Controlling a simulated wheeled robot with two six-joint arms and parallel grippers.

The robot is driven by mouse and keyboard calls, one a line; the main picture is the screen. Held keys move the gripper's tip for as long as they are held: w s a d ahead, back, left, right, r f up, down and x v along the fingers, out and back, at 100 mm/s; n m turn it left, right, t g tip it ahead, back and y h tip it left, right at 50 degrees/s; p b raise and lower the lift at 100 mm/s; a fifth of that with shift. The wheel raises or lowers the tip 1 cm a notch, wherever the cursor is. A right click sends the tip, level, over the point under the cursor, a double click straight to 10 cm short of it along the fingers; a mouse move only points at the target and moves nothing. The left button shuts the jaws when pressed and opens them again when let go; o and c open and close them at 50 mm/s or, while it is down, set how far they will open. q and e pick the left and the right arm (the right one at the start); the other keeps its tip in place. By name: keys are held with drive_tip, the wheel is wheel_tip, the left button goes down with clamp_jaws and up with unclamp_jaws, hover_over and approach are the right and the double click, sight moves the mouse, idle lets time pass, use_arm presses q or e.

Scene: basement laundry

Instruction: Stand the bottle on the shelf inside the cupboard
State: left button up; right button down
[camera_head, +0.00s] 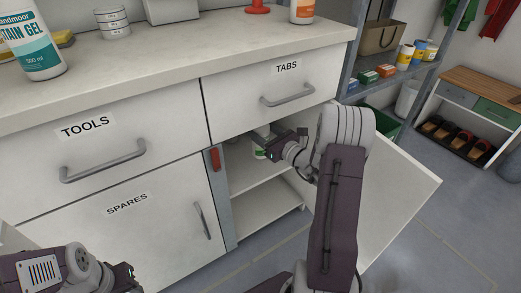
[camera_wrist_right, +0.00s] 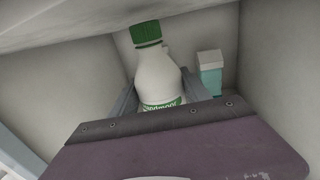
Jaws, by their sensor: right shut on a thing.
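The bottle (camera_wrist_right: 158,80) is white with a green cap and a green-edged label, and the right wrist view shows it between the two fingers of my right gripper (camera_wrist_right: 157,98). In the head view my right gripper (camera_head: 268,143) reaches into the open cupboard below the TABS drawer, shut on the bottle, which is mostly hidden there. The cupboard's shelf (camera_head: 262,200) shows below the gripper. I cannot tell whether the bottle touches a surface. My left gripper (camera_head: 128,278) is at the bottom left, away from the cupboard; its jaws are unclear.
The cupboard door (camera_head: 405,195) stands open to the right of my right arm. A teal and white container (camera_wrist_right: 210,75) is behind the bottle, to its right. The worktop (camera_head: 150,70) is above. A red-handled thing (camera_head: 215,159) is at the cupboard's left edge.

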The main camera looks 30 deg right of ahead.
drive_tip(key=shift+s+f+b, duration=0.1)
drive_tip(key=shift+f+b, duration=0.45)
drive_tip(key=shift+f, duration=0.95)
wheel_tip(320, 180, down, 4)
drive_tip(key=b, duration=0.4)
drive_tip(key=shift+f, duration=0.15)
drive_tip(key=shift+w+r, duration=0.2)
drive_tip(key=shift+r, duration=0.15)
drive_tip(key=shift+f, duration=0.15)
drive_tip(key=c, duration=0.5)
unclamp_jaws()
use_arm(q)
wheel_tip(320, 180, down, 6)
